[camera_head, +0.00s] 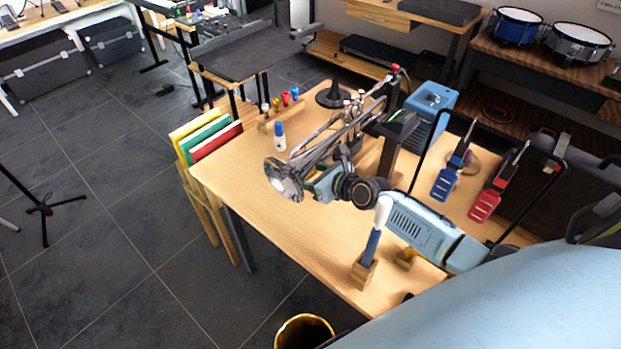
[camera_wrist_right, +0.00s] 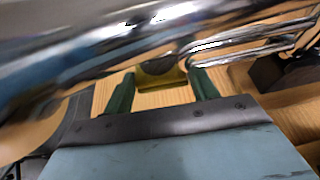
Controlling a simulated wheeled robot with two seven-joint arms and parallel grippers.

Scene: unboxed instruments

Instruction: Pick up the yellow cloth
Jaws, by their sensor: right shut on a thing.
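A yellow piece (camera_wrist_right: 162,79), apparently the cloth, shows between the two dark green fingers of my right gripper (camera_wrist_right: 160,86) in the right wrist view. In the head view my right gripper (camera_head: 322,184) is close beside the bell of a brass instrument (camera_head: 283,180), over the table. The cloth cannot be made out there. My left gripper is not in view.
The instrument lies on a stand over the wooden table (camera_head: 240,190), very near my gripper. A white bottle (camera_head: 280,141) stands behind it. Yellow, green and red folders (camera_head: 208,135) stand at the table's left edge. The table's front left is clear.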

